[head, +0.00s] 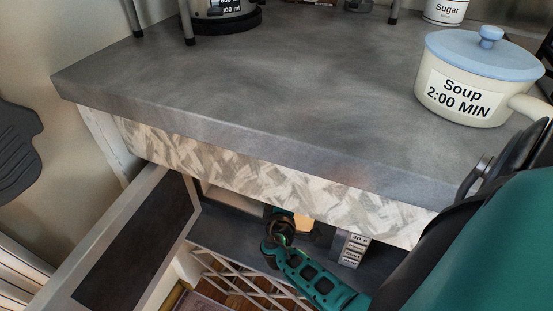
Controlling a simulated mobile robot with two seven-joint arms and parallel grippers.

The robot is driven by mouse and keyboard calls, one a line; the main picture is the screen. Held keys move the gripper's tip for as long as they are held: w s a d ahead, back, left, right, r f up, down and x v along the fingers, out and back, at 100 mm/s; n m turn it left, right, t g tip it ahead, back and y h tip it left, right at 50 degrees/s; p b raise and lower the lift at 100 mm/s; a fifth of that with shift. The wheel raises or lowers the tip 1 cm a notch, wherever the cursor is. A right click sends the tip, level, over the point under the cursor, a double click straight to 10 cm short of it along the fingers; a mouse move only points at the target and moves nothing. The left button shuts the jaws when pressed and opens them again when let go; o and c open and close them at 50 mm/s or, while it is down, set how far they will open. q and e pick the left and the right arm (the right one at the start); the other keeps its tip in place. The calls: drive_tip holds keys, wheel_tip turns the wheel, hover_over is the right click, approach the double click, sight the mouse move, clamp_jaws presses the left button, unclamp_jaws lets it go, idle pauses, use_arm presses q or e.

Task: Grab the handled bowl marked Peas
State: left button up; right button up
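I see no bowl marked Peas in the head view. A teal and black arm comes in from the lower right and reaches under the counter, so I take it as my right arm. Its dark end (277,238) is inside the open space below the countertop. The fingers are too small and shaded to tell whether they are open or shut. A yellowish thing (303,224) shows just behind this end, partly hidden; I cannot tell what it is. My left gripper is not in view.
A cream pot (462,97) marked Soup 2:00 MIN, with a blue lid, stands on the grey countertop (270,80). An open door (140,245) stands at left. A grey labelled box (350,248) is inside. A Sugar canister (446,12) stands behind.

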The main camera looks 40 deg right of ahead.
clamp_jaws()
drive_tip(key=shift+w+r, duration=0.1)
drive_tip(key=shift+r, duration=0.05)
idle(0.5)
